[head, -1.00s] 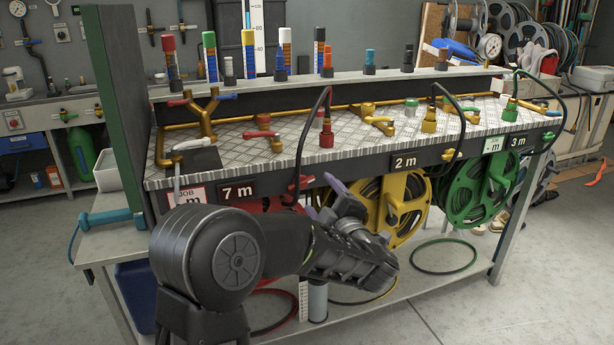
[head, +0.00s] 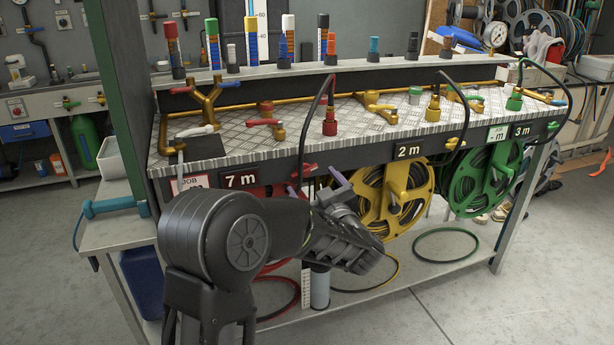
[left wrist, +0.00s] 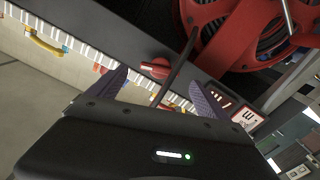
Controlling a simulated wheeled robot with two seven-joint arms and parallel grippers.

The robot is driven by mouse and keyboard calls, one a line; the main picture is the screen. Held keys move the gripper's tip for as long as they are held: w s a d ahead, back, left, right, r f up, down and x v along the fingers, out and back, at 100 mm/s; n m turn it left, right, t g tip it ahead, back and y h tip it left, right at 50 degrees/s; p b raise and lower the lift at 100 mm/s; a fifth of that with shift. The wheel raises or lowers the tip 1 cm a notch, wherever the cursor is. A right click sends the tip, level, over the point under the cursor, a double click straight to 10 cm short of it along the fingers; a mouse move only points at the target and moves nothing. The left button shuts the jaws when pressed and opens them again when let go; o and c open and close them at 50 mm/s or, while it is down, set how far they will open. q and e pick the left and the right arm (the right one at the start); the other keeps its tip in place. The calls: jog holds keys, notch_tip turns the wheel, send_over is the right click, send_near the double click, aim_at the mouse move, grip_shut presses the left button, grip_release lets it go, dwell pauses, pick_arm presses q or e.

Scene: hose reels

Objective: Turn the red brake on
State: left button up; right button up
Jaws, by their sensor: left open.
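The red brake (left wrist: 155,68) is a small red lever on the dark front rail, seen in the left wrist view between and beyond my fingers. In the head view the red brake (head: 307,170) shows at the bench's front edge, right of the 7 m sign. My left gripper (left wrist: 158,90) is open, with its two purple fingers apart and nothing held between them. In the head view my left gripper (head: 317,187) is just below the brake. I cannot tell whether it touches it. The red reel (left wrist: 215,30) hangs near the brake, mostly hidden by my arm in the head view.
The yellow reel (head: 394,205) and green reel (head: 487,180) hang to the right under the bench. A dark hose (left wrist: 176,68) crosses close to the brake. The ribbed bench top (head: 350,112) carries several valves. A lower shelf (head: 410,268) lies beneath.

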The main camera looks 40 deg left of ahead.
aim_at(305, 173)
pick_arm(q)
jog(key=x, duration=0.5)
jog(key=c, duration=1.3)
jog(key=shift+r, duration=0.1)
jog(key=shift+c, duration=0.3)
jog(key=m+p, duration=0.3)
jog(key=p, duration=0.2)
jog(key=shift+r, duration=0.2)
jog(key=shift+f+m+p, duration=0.2)
jog(key=shift+m+p, duration=0.15)
jog(key=shift+m, duration=0.05)
jog(key=shift+f, duration=0.15)
